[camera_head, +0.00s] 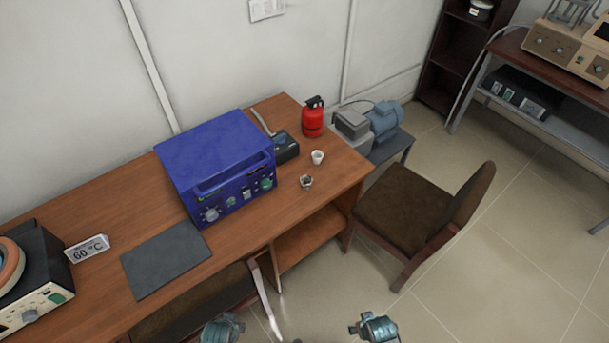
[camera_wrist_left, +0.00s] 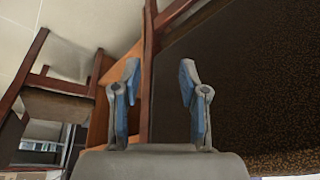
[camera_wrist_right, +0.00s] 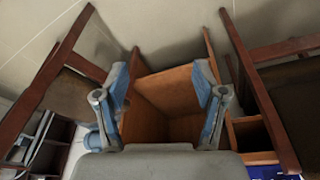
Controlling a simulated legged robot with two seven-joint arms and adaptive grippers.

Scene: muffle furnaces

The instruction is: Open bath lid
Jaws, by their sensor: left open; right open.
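A black and cream device with an orange-rimmed round top (camera_head: 12,262) sits at the left edge of the desk, partly out of frame; it may be the bath. A white sign reading 60 °C (camera_head: 87,247) stands next to it. Whether its round top is a lid I cannot tell. My left gripper (camera_head: 222,330) is low in the head view, in front of the desk and apart from the device. It is open and empty in the left wrist view (camera_wrist_left: 160,90). My right gripper (camera_head: 375,328) is at the bottom, further right. It is open and empty in the right wrist view (camera_wrist_right: 160,90).
A blue furnace box (camera_head: 215,165) stands mid-desk, behind a dark grey mat (camera_head: 166,260). A red extinguisher (camera_head: 313,118), a white cup (camera_head: 317,157) and a small metal item (camera_head: 306,182) are at the desk's right. A brown chair (camera_head: 410,205) stands right of the desk; another is partly under its front.

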